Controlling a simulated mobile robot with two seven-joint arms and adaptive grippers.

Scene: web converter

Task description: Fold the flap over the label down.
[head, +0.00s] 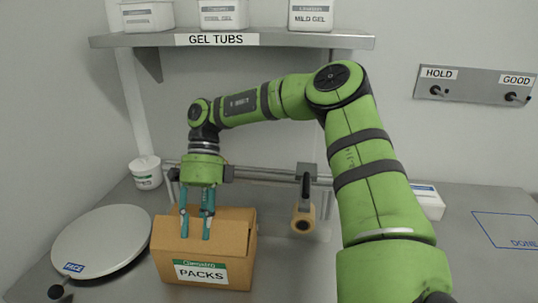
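A brown cardboard box (238,238) stands on the grey worktop at the left front. Its near face carries a white and green label (202,271) reading "PACKS". The label is in full view, with a cardboard panel above it; I cannot tell how far that panel is folded. My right gripper (195,238) points down over the box, its two teal fingers apart with a clear gap between them. The fingertips are at the panel above the label; whether they touch it is unclear. My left gripper is not in view.
A round white plate (101,243) lies left of the box. A tape roll (303,218) on a holder stands right of it. A shelf (232,41) with gel tubs hangs above.

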